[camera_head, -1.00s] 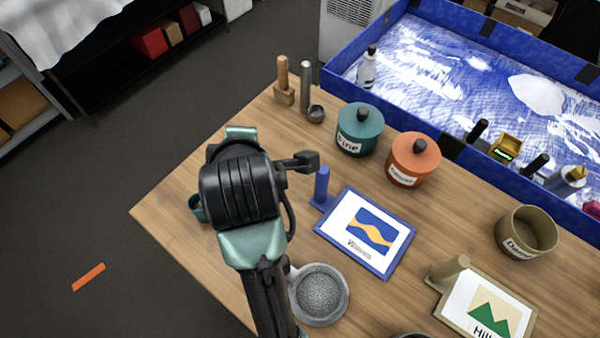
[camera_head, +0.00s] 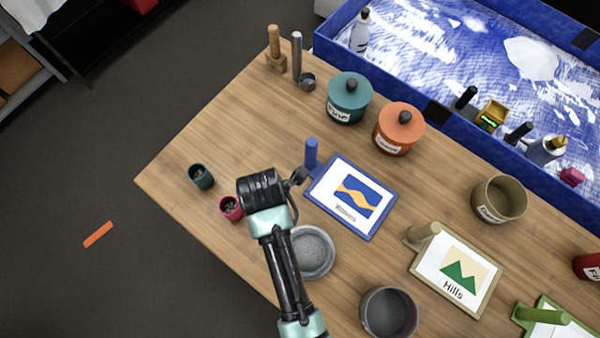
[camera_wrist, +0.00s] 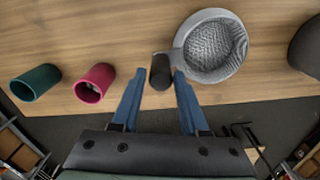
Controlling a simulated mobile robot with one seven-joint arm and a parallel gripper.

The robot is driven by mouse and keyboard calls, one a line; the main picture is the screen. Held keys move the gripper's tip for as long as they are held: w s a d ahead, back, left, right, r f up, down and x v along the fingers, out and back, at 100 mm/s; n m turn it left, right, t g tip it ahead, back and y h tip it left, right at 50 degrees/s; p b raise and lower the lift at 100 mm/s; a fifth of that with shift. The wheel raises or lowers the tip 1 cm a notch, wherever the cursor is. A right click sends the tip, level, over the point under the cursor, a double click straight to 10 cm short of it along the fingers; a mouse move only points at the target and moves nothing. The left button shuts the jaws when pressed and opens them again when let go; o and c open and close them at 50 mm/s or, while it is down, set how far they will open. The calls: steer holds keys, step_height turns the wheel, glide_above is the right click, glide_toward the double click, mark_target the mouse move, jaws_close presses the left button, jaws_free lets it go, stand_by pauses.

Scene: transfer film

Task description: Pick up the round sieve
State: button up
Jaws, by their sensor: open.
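The round sieve (camera_head: 312,252) is a grey shallow bowl with a mesh bottom, lying on the wooden table beside my forearm in the head view. In the wrist view the sieve (camera_wrist: 212,48) is at the upper right, its short dark handle (camera_wrist: 160,72) pointing toward my gripper. My gripper (camera_wrist: 158,82) is open, with one blue finger on each side of the handle's end in the picture. I see no clear contact, and the height gap cannot be told. In the head view my wrist hides the fingers and the handle.
A teal cup (camera_head: 200,175) and a magenta cup (camera_head: 231,208) stand left of my wrist. A dark grey pot (camera_head: 388,312) stands right of the sieve. A blue-framed picture (camera_head: 352,197) with an upright blue handle lies just beyond. The table's front edge is close.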

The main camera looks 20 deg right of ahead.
steer(key=shift+s+a+f+p, duration=0.1)
steer(key=shift+f+p, duration=0.3)
steer(key=shift+f, duration=0.95)
steer(key=shift+s+f+p, duration=0.1)
steer(key=shift+f+p, duration=0.3)
steer(key=shift+f, duration=0.9)
jaws_close()
steer(key=shift+w, duration=0.1)
